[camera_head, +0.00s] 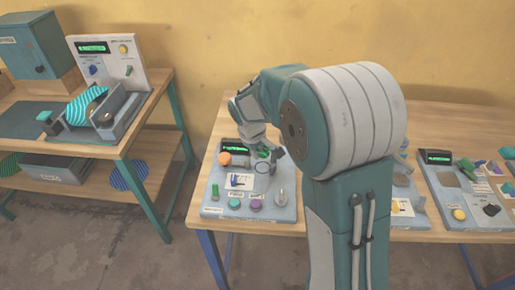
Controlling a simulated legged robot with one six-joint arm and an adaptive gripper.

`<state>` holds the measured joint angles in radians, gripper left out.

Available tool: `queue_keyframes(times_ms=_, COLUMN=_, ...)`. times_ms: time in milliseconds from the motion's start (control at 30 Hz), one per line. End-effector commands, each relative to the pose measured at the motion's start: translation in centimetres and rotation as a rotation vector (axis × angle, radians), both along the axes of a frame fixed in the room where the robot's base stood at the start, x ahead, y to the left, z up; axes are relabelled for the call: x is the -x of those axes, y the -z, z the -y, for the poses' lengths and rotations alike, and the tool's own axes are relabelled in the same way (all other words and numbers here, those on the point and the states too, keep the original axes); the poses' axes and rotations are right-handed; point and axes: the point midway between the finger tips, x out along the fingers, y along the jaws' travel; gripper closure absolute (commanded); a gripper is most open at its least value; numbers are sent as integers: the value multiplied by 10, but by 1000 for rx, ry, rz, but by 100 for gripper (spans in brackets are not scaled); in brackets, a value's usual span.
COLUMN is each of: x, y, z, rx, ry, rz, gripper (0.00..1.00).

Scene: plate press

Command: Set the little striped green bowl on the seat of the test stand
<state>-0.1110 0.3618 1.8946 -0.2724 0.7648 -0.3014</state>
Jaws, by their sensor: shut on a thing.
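My gripper (264,156) hangs over the rear part of a grey panel on the right-hand table. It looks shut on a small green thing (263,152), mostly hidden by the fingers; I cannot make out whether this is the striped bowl. On the left-hand bench, a grey stand (107,124) has an upright white panel (110,60) behind it. A green and dark striped round piece (86,105) sits tilted at this stand, far from my gripper. Which fixture is the test stand's seat is not clear.
Another panel (455,205) stands at right. A striped blue disc (129,177) lies on the lower left shelf. A floor gap separates the tables.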

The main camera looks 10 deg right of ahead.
Motion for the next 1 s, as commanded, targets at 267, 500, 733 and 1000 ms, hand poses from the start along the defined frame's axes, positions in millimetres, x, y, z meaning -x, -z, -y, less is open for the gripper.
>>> queue_keyframes(times_ms=267, x=0, y=25, z=0, rx=0, ry=0, rz=-2, gripper=100)
queue_keyframes(times_ms=500, x=1, y=44, z=0, rx=0, ry=-1, rz=-2, gripper=100)
queue_keyframes(times_ms=733, x=1, y=53, z=0, rx=1, ry=0, rz=-1, gripper=100)
queue_keyframes(times_ms=1000, x=1, y=54, z=0, rx=0, ry=0, rz=0, gripper=100)
